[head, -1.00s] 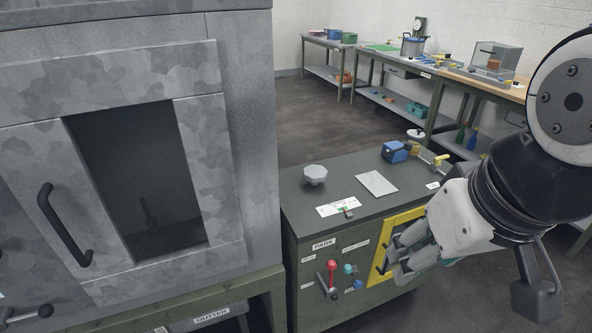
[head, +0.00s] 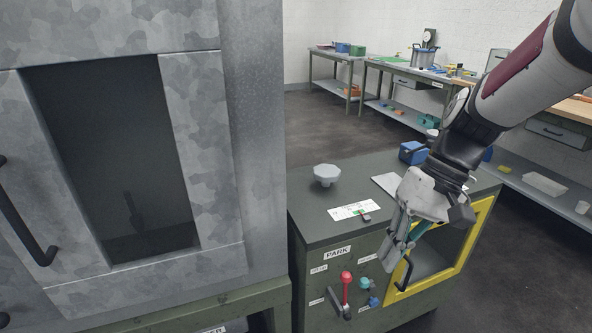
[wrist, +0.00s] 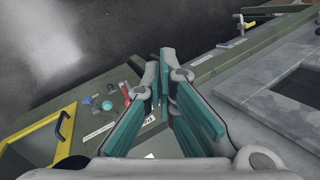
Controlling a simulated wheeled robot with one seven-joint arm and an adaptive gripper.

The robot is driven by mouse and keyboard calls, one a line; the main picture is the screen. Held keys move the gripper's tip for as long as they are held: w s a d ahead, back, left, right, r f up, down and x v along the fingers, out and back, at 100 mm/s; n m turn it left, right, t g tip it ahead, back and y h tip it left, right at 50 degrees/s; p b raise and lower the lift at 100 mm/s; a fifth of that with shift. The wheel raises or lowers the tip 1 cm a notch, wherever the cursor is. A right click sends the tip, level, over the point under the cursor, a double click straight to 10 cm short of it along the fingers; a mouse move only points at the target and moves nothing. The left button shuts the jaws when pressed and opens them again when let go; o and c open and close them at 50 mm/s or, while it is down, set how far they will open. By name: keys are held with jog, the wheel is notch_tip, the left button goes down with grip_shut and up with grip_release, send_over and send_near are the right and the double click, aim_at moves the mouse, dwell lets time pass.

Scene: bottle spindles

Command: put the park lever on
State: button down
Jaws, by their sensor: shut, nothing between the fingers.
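The park lever (head: 346,279) has a red knob and stands upright on the front of the green cabinet, under the PARK label (head: 337,252). A dark grey handle (head: 336,300) slants beside its shaft. In the wrist view the red lever (wrist: 126,92) shows small, left of the fingers. My gripper (head: 391,262) is shut and empty, its fingers pointing down in front of the cabinet. It is to the right of the lever and apart from it, near the yellow-framed door. The label on the lever's "on" side is too small to read.
Teal and blue knobs (head: 365,284) sit just right of the lever. The yellow-framed door (head: 462,262) with a black handle is beside my gripper. A grey knob (head: 326,174) and a white card (head: 354,210) are on the cabinet top. A large grey machine (head: 250,130) stands at left.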

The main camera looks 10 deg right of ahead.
jog(key=w+d+f+m+y+b, duration=0.1)
jog(key=w+d+f+y+b, duration=0.15)
jog(key=w+f+b, duration=0.4)
jog(key=w+d+f+y+b, duration=0.1)
jog(key=w+d+f+y, duration=0.2)
jog(key=f, duration=0.6)
jog(key=m+t+y+b, duration=0.3)
jog(key=t+y+b, duration=0.3)
jog(key=b, duration=0.1)
send_near(345, 293)
jog(key=w+d+r, duration=0.2)
jog(key=w, duration=0.1)
jog(key=shift+w+d+f, duration=0.1)
jog(key=shift+w+d, duration=0.2)
jog(key=shift+d, duration=0.15)
jog(key=shift+a, duration=0.15)
jog(key=r+b+x, duration=0.1)
jog(key=b+x, duration=0.1)
jog(key=x, duration=0.7)
jog(key=shift+w+a+f+b, duration=0.2)
jog(key=shift+a+f+b, duration=0.1)
jog(key=shift+a+f, duration=0.1)
jog(key=shift+s+y, duration=0.15)
jog(key=shift+y, duration=0.1)
